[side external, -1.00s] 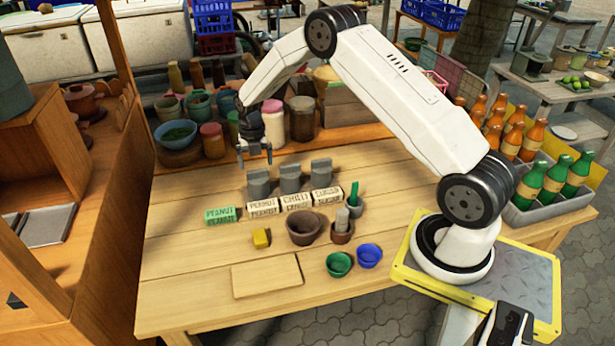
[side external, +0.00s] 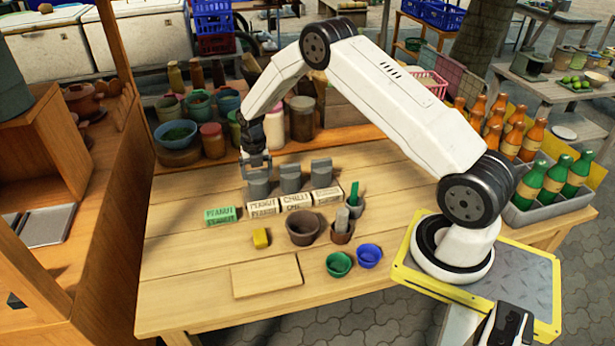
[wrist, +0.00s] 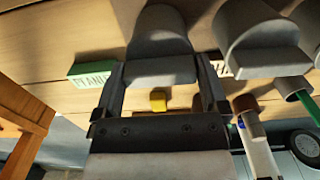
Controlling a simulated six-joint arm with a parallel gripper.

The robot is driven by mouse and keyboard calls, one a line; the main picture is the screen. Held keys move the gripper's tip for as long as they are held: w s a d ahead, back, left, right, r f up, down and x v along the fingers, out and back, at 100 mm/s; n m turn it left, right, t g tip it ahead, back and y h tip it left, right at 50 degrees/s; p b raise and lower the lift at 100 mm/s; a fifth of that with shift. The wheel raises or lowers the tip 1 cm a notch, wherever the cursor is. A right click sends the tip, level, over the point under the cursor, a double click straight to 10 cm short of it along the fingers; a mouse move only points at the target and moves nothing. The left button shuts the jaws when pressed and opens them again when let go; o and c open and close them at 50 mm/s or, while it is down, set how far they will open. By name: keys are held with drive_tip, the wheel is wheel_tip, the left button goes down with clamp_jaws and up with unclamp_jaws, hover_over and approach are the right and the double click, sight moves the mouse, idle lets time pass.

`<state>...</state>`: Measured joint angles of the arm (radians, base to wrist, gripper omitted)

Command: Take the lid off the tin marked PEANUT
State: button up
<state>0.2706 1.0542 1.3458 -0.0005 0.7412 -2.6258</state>
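Three grey tins with raised grips on top stand in a row behind cream name blocks. The leftmost tin (side external: 258,188) is behind the cream block reading PEANUT (side external: 263,208). My gripper (side external: 256,172) points down over this tin, with its fingers at the level of the lid's grip. In the wrist view the grey grip (wrist: 160,70) lies between the two fingers (wrist: 160,92), with little or no gap visible on either side. The fingers look as wide apart as before, so I read them as open. The lid (wrist: 160,30) appears seated on the tin.
The middle tin (side external: 291,178) stands close to the right, with the third tin (side external: 321,173) beyond it. A green PEANUT block (side external: 220,215) lies to the left. A yellow block (side external: 261,238) and brown bowl (side external: 303,229) are in front. A wooden board (side external: 266,276) lies near the table's front.

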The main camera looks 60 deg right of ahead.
drive_tip(key=c, duration=0.4)
drive_tip(key=shift+r, duration=0.8)
drive_tip(key=s+r, duration=0.1)
drive_tip(key=r, duration=0.1)
drive_tip(key=s+r, duration=0.2)
drive_tip(key=r, duration=0.1)
drive_tip(key=s+a+r, duration=0.1)
drive_tip(key=r, duration=0.1)
drive_tip(key=shift+s+r, duration=0.2)
drive_tip(key=shift+s, duration=0.2)
drive_tip(key=shift+c, duration=0.2)
drive_tip(key=s+a+r, duration=0.2)
drive_tip(key=s+r, duration=0.2)
drive_tip(key=s, duration=0.5)
drive_tip(key=shift+a+f, duration=0.1)
drive_tip(key=shift+a, duration=0.05)
